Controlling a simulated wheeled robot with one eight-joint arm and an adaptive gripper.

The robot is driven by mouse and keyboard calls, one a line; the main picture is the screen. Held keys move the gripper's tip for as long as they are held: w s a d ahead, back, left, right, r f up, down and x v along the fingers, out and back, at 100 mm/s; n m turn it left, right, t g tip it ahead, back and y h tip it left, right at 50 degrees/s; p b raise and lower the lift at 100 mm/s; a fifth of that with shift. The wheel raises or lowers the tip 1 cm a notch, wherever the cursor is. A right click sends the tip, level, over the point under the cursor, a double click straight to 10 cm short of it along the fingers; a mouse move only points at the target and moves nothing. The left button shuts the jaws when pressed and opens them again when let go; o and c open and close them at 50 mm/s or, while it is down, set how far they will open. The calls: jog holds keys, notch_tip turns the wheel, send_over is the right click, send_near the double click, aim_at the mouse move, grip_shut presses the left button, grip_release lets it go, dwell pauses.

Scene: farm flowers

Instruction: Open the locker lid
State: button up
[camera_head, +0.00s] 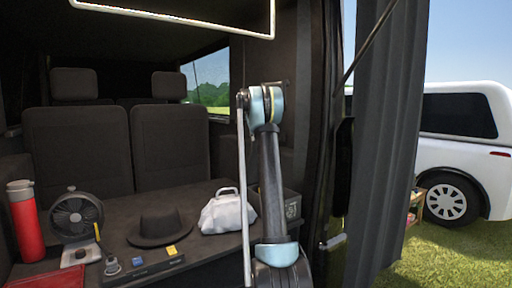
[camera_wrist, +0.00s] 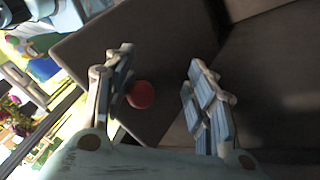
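My gripper (camera_wrist: 160,98) is open in the wrist view, with its two blue-padded fingers spread apart. A round red thing (camera_wrist: 140,94) shows in the gap by the left finger; I cannot tell whether it touches it. Behind it is a flat dark panel (camera_wrist: 130,45) with a straight edge. I cannot tell whether this panel is the locker lid. No locker can be clearly made out in the head view. There my arm stands upright in the middle, and the gripper's fingers cannot be made out.
A dark van deck (camera_head: 205,262) holds a red bottle (camera_head: 26,222), a fan (camera_head: 75,215), a black hat (camera_head: 160,226), a white bag (camera_head: 227,212) and a dark bin (camera_head: 291,206). Seats (camera_head: 80,150) stand behind. A grey curtain (camera_head: 385,140) hangs right; a white vehicle (camera_head: 465,150) stands outside.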

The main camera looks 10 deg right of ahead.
jog(key=shift+s+d+r, duration=0.45)
jog(key=shift+d+r, duration=0.05)
jog(key=shift+d, duration=0.1)
jog(key=v, duration=1.2)
dwell(0.4)
